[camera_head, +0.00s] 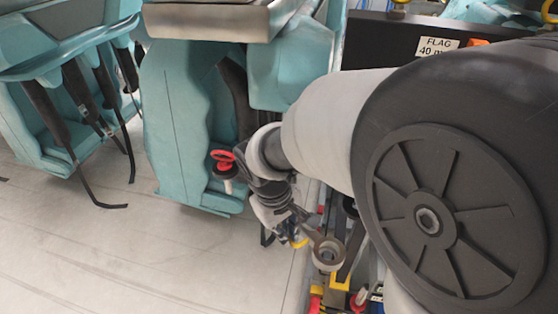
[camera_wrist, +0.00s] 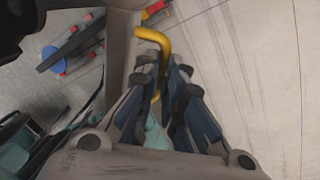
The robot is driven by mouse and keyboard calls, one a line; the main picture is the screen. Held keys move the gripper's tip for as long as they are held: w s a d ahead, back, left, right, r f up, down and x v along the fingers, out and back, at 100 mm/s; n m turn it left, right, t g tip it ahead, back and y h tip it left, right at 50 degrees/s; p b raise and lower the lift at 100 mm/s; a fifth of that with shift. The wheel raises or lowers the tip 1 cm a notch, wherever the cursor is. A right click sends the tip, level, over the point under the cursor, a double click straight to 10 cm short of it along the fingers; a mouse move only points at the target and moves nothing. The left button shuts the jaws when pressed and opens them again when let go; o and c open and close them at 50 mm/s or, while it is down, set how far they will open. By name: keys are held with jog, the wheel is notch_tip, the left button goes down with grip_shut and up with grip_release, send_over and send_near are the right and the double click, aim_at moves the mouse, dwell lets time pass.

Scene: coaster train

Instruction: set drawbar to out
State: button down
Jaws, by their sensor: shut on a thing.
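A yellow bent handle (camera_wrist: 152,38) rises between my gripper's fingers in the wrist view, next to a grey bar (camera_wrist: 121,55). My gripper (camera_wrist: 164,74) is shut on this handle, whose lower part is partly hidden by the fingers. In the head view my gripper (camera_head: 285,222) reaches down at the lower middle, and a bit of the yellow handle (camera_head: 300,243) shows at its tip. Beside it is a grey bar end with a round eye (camera_head: 328,254), which looks like the drawbar. How far the drawbar is extended I cannot tell.
Teal seats (camera_head: 185,120) with dark restraint bars stand at the left and upper middle. A red knob (camera_head: 223,160) sits left of my arm. The pale floor (camera_head: 130,260) is clear at lower left.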

jog(key=shift+f, duration=0.1)
jog(key=c, duration=1.7)
grip_release()
jog(key=r, duration=0.4)
jog(key=a+r, duration=0.1)
jog(key=r, duration=0.3)
jog(key=s+r, duration=0.1)
jog(key=r, duration=0.3)
jog(key=shift+a, duration=0.4)
jog(key=s+d+m+t, duration=0.1)
jog(key=s+d+m, duration=0.1)
jog(key=s+d, duration=0.1)
jog(key=s+d+m+t+y, duration=0.1)
jog(key=s+d+m, duration=0.1)
jog(key=s+d, duration=0.2)
jog(key=s+d+m+t, duration=0.1)
jog(key=s+d+m, duration=0.1)
jog(key=s+d, duration=0.2)
jog(key=shift+s+d+r+t+y, duration=0.1)
jog(key=shift+s+t+y, duration=0.1)
jog(key=shift+s, duration=0.55)
jog(key=shift+s+d+r+t+y, duration=0.1)
jog(key=shift+s+t+y, duration=0.1)
jog(key=shift+s, duration=0.55)
